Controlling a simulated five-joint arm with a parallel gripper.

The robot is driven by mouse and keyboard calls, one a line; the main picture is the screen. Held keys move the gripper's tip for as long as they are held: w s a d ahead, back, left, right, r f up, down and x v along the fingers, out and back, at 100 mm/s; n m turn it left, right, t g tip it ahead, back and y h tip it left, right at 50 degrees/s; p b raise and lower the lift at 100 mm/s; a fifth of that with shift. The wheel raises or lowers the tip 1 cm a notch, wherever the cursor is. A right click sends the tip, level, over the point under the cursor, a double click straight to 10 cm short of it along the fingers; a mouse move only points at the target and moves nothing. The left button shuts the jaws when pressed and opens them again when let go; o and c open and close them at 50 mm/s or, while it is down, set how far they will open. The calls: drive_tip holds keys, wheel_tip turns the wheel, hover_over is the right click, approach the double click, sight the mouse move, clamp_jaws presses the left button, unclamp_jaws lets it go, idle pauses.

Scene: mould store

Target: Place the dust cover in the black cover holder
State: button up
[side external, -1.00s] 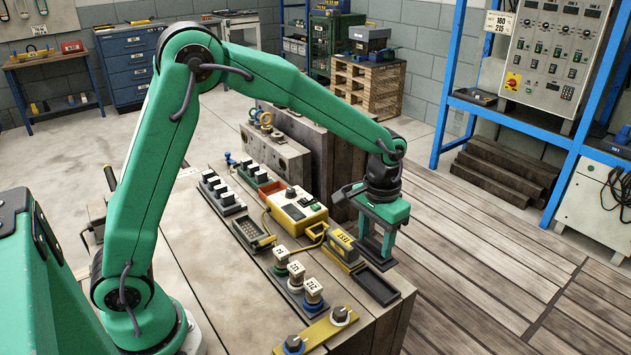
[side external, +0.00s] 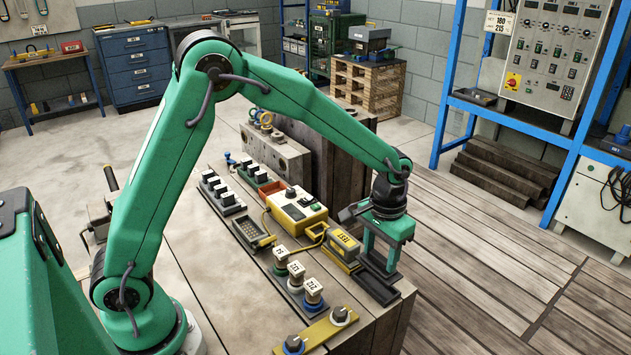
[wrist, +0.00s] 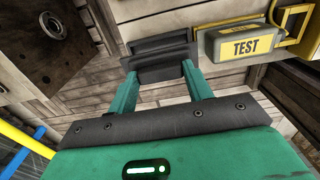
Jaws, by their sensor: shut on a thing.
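My gripper (side external: 380,268) points down at the black cover holder (side external: 378,295), a shallow dark tray at the right front of the bench. It is shut on the dust cover, a dark piece between the two green fingers in the wrist view (wrist: 160,71). In the side view the cover blends with the holder and the fingers hide part of it. The cover is low at the holder; I cannot tell whether it touches or sits inside.
A yellow and grey TEST unit (side external: 343,246) stands close to the left of my gripper. Several numbered knobs (side external: 296,273) and a yellow bar (side external: 318,331) lie nearer the front. A yellow control box (side external: 296,209) is behind. The bench edge is just to the right.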

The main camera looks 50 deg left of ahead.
drive_tip(key=shift+f, duration=1.35)
drive_tip(key=shift+f, duration=0.8)
idle(1.4)
drive_tip(key=o, duration=1.1)
drive_tip(key=shift+o, duration=0.3)
drive_tip(key=o, duration=0.3)
drive_tip(key=shift+r, duration=0.15)
